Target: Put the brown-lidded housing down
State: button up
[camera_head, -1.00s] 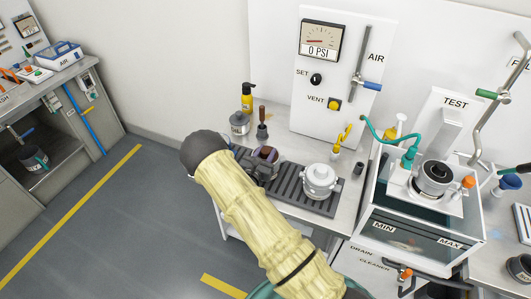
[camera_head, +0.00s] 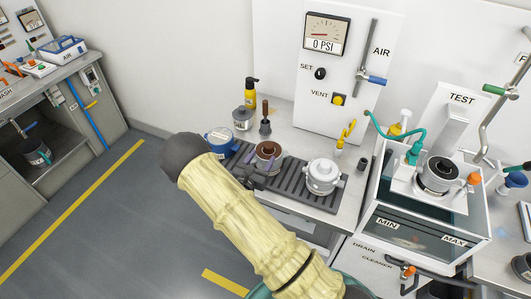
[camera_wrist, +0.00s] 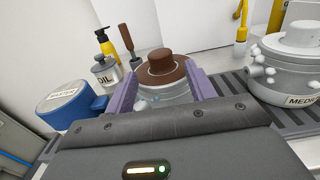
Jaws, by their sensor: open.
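The brown-lidded housing (camera_head: 268,155) stands upright on the dark ribbed mat (camera_head: 295,183) on the bench, between a blue housing and a white one. In the wrist view its brown lid (camera_wrist: 163,68) and pale body show between the two purple fingers of my gripper (camera_wrist: 160,92). The fingers are apart, one on each side of it, with small gaps visible beside the body. Its lower part is hidden behind my gripper's body in the wrist view.
A blue housing (camera_head: 220,140) stands close on the left and a white housing (camera_head: 322,176) on the right. An oil can (camera_head: 242,118), a yellow pump bottle (camera_head: 251,92) and a brush (camera_head: 265,118) stand behind. A test tank (camera_head: 425,215) stands further right.

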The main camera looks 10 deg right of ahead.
jog(key=shift+b+v, duration=0.45)
jog(key=shift+v, duration=2.35)
jog(key=shift+s, duration=0.1)
jog(key=s+d+r+m+g, duration=0.3)
jog(key=s+d+m+g, duration=0.3)
jog(key=s+m+g, duration=0.15)
jog(key=s+d+r+m+g, duration=0.2)
jog(key=s+d+m+g, duration=0.5)
jog(key=m, duration=0.1)
jog(key=s+a+r+m+t+y, duration=0.2)
jog(key=s+a+r+m+y, duration=0.3)
jog(key=m, duration=0.8)
notch_tip(320, 180, up, 3)
jog(key=a+y, duration=0.1)
jog(key=y, duration=0.4)
jog(key=shift+r+y, duration=0.15)
jog(key=shift+y, duration=0.15)
